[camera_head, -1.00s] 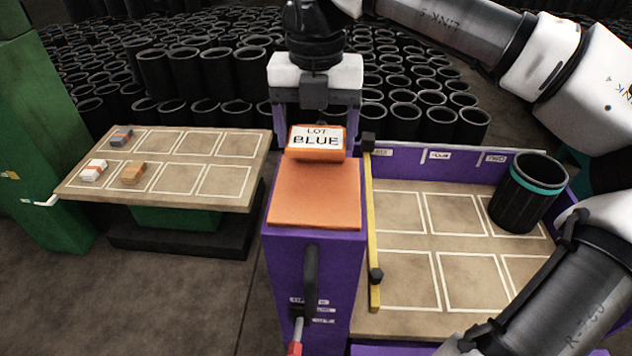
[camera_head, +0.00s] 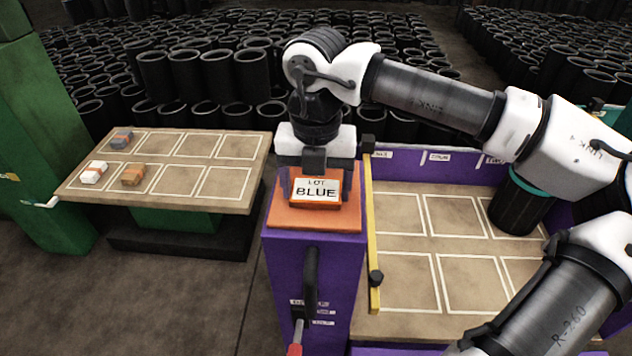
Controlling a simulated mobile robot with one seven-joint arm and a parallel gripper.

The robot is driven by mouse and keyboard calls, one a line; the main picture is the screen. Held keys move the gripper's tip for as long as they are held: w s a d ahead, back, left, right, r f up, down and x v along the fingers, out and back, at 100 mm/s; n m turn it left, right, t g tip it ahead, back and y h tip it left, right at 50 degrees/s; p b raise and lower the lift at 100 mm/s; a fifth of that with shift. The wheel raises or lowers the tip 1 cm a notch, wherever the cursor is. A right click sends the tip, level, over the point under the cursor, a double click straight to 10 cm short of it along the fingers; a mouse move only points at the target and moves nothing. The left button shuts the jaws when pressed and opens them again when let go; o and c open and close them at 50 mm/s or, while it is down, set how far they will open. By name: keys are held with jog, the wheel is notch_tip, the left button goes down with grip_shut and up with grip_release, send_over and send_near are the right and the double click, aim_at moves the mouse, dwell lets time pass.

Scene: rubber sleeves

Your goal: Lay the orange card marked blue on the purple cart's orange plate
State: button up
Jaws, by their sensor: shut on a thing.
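The orange card marked LOT BLUE (camera_head: 317,191) is at the middle of the camera view, its white label facing me. My gripper (camera_head: 315,185) points down and is shut on the card from behind and the sides. The card is over the orange plate (camera_head: 290,222) on top of the purple cart's post (camera_head: 283,270), toward the plate's right half. It looks on or very close to the plate; I cannot tell whether it touches. The gripper and card hide the back of the plate.
A yellow bar (camera_head: 374,250) stands just right of the plate. The cart's tray (camera_head: 405,330) has outlined squares and a black sleeve with a teal band (camera_head: 527,185), partly behind my arm. A table (camera_head: 215,145) at left holds several small blocks. Black sleeves fill the background.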

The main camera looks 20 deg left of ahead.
aim_at(316, 192)
jog(key=shift+f, duration=0.2)
jog(key=o, duration=1)
jog(key=shift+r, duration=0.1)
jog(key=shift+r, duration=0.1)
notch_tip(316, 192, up, 12)
jog(key=shift+r, duration=0.1)
